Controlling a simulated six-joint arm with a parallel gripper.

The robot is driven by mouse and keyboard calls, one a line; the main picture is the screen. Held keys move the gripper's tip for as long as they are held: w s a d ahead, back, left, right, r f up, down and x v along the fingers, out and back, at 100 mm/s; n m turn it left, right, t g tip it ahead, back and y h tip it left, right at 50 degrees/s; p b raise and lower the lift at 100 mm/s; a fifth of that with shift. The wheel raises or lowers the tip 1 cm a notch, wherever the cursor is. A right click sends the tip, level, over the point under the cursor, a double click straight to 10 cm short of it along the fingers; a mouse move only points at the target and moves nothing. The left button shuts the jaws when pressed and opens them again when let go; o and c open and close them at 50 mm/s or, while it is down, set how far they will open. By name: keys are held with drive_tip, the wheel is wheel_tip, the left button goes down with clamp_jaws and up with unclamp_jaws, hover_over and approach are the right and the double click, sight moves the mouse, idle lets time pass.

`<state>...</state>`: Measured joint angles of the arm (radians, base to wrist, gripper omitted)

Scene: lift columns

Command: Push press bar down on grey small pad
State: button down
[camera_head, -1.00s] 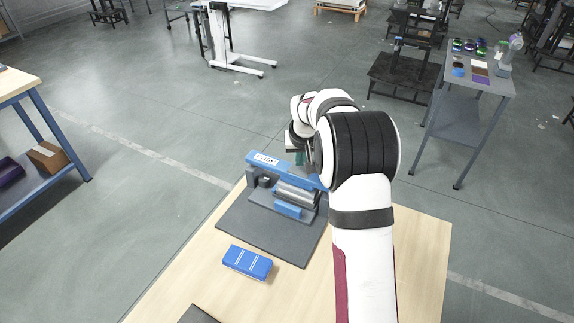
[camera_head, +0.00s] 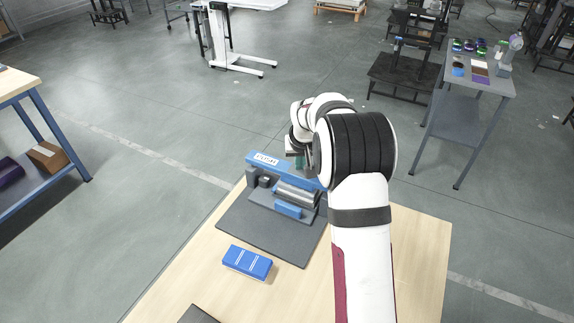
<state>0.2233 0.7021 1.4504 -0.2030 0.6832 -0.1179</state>
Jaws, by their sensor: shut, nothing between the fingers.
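The press bar (camera_head: 262,161) is a blue bar with a white label, spanning above a grey press frame (camera_head: 256,195) on a dark mat (camera_head: 252,233). Its right end is hidden behind my arm. A grey cylinder (camera_head: 297,193) and a small blue block (camera_head: 288,210) sit under the bar. I cannot pick out the grey small pad for sure. My gripper (camera_head: 301,163) is mostly hidden by my own wrist. Its visible part is at the right part of the bar, shut and empty. I cannot tell whether it touches the bar.
A dark flat piece (camera_head: 198,314) lies at the table's front edge. The table right of my arm (camera_head: 425,255) is clear.

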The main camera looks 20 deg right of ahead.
drive_tip(key=shift+f, duration=0.55)
idle(0.4)
idle(0.6)
wheel_tip(320, 180, up, 9)
drive_tip(key=shift+f, duration=0.2)
idle(0.3)
drive_tip(key=c, duration=1.6)
unclamp_jaws()
